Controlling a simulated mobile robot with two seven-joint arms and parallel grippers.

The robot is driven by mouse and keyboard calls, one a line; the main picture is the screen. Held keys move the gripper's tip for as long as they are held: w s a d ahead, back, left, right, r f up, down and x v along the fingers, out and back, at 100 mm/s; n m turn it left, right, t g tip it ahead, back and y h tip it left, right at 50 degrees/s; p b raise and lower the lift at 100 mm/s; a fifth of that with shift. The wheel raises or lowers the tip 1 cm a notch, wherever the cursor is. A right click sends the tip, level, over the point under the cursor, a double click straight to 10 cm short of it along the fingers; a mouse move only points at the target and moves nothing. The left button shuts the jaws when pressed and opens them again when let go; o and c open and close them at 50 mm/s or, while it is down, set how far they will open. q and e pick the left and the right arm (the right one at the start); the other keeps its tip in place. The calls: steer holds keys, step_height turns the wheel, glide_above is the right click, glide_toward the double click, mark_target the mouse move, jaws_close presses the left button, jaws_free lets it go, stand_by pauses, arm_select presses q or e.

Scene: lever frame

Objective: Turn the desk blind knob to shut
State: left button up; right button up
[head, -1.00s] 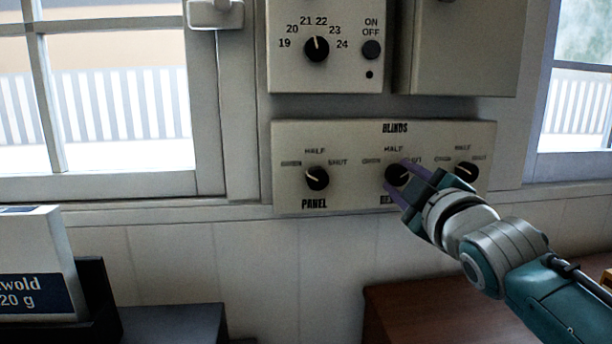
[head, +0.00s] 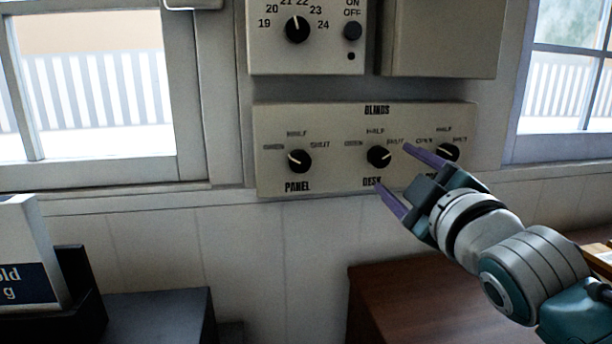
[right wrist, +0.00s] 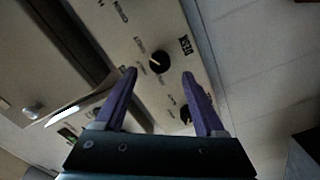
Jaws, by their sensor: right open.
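The desk blind knob (head: 379,157) is the middle black knob on the cream BLINDS panel (head: 330,185), above the word DESK. Its pale pointer mark is small, and I cannot tell for sure which label it points at. My right gripper (head: 392,165) is open and empty, with its purple fingers in front of the panel at the lower right of the knob. In the right wrist view the knob (right wrist: 160,62) lies beyond the open fingertips (right wrist: 159,75), clear of them and between their lines. My left gripper is not in view.
The panel knob (head: 299,161) sits left of the desk knob and a third knob (head: 448,153) right of it, close to my upper finger. A dial box (head: 305,58) is above. A brown wooden surface (head: 400,300) and a dark box (head: 160,318) stand below.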

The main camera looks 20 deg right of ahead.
steer(key=shift+v, duration=2.15)
steer(key=s+a+f+m+g+y+p, duration=0.1)
steer(key=s+a+f+m+g, duration=0.1)
steer(key=s+a+f+g, duration=0.4)
steer(key=s+a+f+m+g+y+p, duration=0.1)
steer(key=s+f+m+g+y, duration=0.15)
steer(key=s, duration=0.65)
steer(key=s+a+f+m+g+y+p, duration=0.1)
steer(key=s+a+f+m+g, duration=0.15)
steer(key=s+a+g, duration=0.35)
steer(key=w+p+v, duration=0.2)
steer(key=p+v, duration=1)
steer(key=w+d+r+p+v, duration=0.1)
steer(key=w+p+v, duration=0.2)
steer(key=p+v, duration=0.9)
steer(key=w+r+p+v, duration=0.1)
steer(key=w+p+v, duration=0.1)
steer(key=p+v, duration=1)
steer(key=shift+w+d+r+p, duration=0.15)
steer(key=shift+w+r+p, duration=0.1)
steer(key=shift+p, duration=0.5)
